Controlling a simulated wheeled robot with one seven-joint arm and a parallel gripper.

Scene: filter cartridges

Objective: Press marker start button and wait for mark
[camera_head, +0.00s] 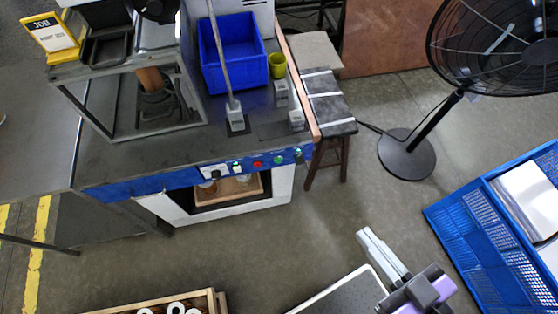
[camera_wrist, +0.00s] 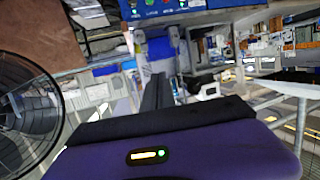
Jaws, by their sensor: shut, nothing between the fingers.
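The marker bench has a blue front panel (camera_head: 200,178) with a row of controls, among them a red button (camera_head: 257,164) and a green button (camera_head: 279,160). I cannot read their labels, so I cannot tell which one starts the marker. The panel also shows at the top of the wrist view (camera_wrist: 158,10), with red and green buttons side by side. My gripper (camera_head: 366,237) is at the lower right of the head view, over the floor and well apart from the panel. Its dark fingers (camera_wrist: 160,80) are shut and empty in the wrist view, pointing toward the bench.
A blue bin (camera_head: 232,55) and a yellow-green cup (camera_head: 277,66) stand on the bench. A stool (camera_head: 328,110) stands at its right end. A black fan (camera_head: 405,155) and a blue crate (camera_head: 470,225) are further right. Open floor lies before the panel.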

